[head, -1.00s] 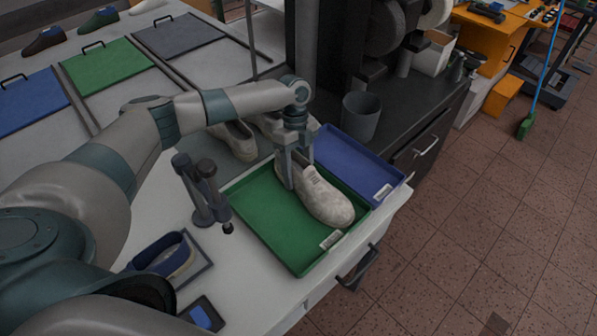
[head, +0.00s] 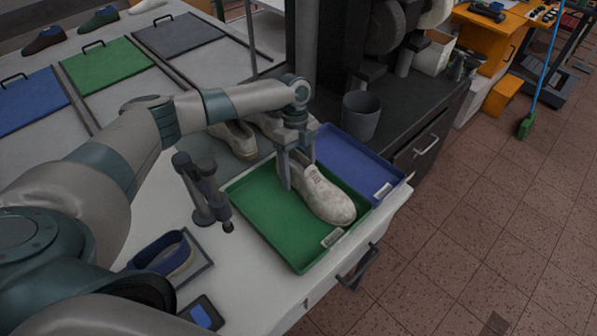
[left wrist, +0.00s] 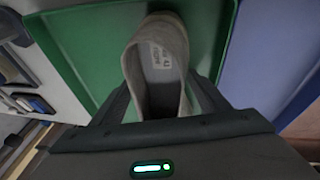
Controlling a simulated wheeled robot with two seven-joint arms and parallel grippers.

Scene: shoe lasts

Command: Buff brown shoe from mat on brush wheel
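A light grey-beige shoe (head: 328,198) lies in the green tray (head: 270,240), toe toward the front right. My left gripper (head: 298,170) is at its heel end, with one finger on each side. In the left wrist view the shoe's opening (left wrist: 160,75) lies between the spread fingers, and green tray shows between the shoe and the right finger. The gripper looks open. A dark brown shoe (head: 46,39) stands far off at the top left, behind the coloured mats. Round grey wheels (head: 385,28) are on the dark machine at the back. My right gripper is not in view.
A blue tray (head: 350,166) adjoins the green tray. More light shoes (head: 237,138) stand behind my left gripper. A dark upright tool (head: 205,190) and a blue-strapped brush (head: 165,255) are left of the green tray. A grey bin (head: 360,115) stands by the machine.

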